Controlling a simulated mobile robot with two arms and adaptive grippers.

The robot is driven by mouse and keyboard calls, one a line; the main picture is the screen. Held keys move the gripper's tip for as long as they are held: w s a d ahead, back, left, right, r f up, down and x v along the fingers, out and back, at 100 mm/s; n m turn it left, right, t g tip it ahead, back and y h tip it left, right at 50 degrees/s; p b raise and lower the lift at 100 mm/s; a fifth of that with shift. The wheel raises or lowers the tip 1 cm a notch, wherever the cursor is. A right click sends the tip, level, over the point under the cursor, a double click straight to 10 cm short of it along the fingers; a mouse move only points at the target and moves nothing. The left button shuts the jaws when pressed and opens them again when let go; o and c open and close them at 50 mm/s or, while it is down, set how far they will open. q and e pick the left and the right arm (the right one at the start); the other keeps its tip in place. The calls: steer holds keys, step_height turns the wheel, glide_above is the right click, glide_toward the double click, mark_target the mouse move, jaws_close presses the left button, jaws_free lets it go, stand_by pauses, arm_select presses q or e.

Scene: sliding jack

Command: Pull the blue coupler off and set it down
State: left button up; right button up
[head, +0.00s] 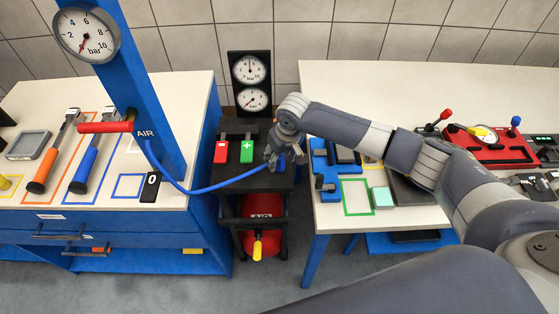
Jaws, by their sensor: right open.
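A blue hose (215,188) runs from the blue AIR post to a dark stand in the middle of the head view. The blue coupler (281,168) shows partly at the hose's end, on the stand; my gripper hides much of it. My right gripper (274,160) is open, pointing down at the coupler. I cannot tell whether its fingers touch the coupler. My left gripper is not in view.
Two gauges (250,82) stand behind. The left bench (100,196) holds tools; the right table (345,218) has a green-outlined square.

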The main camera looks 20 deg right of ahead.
jaws_close()
steer(key=shift+r+p, duration=0.65)
steer(key=shift+p, duration=0.3)
stand_by(0.9)
steer(key=shift+r+p, duration=1.5)
steer(key=shift+p, duration=0.45)
